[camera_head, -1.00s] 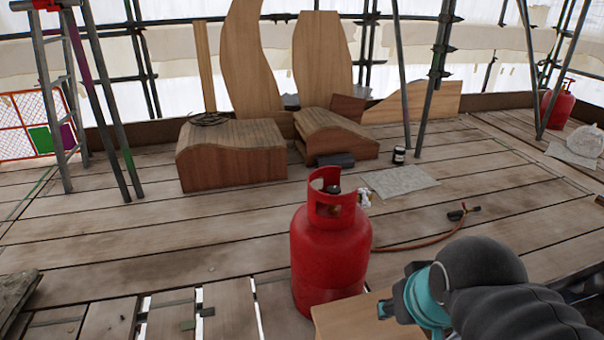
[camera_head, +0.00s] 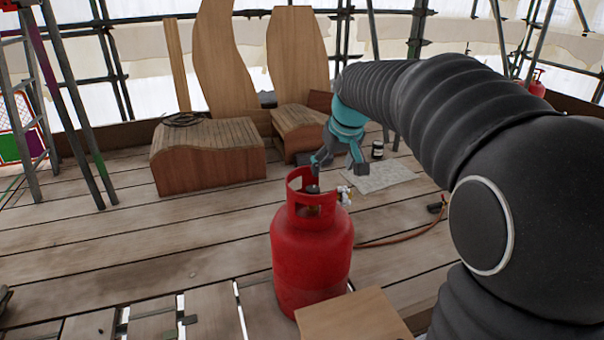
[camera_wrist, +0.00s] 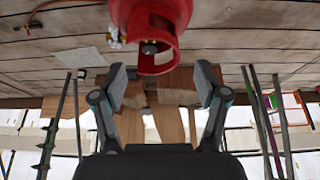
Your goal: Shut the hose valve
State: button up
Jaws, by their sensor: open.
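A red gas cylinder (camera_head: 311,250) stands upright on the plank deck. A small pale valve fitting (camera_head: 344,194) sits at the right side of its collar, and the orange hose (camera_head: 398,238) runs from near there to the right. My gripper (camera_head: 340,166) is open and empty, above and just behind the cylinder's collar. In the wrist view, the cylinder (camera_wrist: 152,18) appears at the top, with the valve fitting (camera_wrist: 115,36) at its left side. My open fingers (camera_wrist: 160,80) are spread below the collar in that picture, apart from it. The fitting's handle is too small to make out.
A wooden box (camera_head: 352,315) stands beside the cylinder at the front. Curved timber blocks (camera_head: 206,156) and tall boards stand behind. A grey sheet (camera_head: 375,176) and a dark tin (camera_head: 377,150) lie on the deck. A torch end (camera_head: 437,206) lies right. Scaffold poles stand at left and right.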

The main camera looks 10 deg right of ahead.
jog(key=n, duration=0.1)
send_near(313, 188)
jog(key=shift+y, duration=0.3)
jog(key=x, duration=0.8)
jog(key=shift+d+f, duration=0.2)
jog(key=shift+d, duration=0.05)
jog(key=shift+g, duration=0.3)
jog(key=c, duration=1.2)
jog(key=shift+o, duration=0.2)
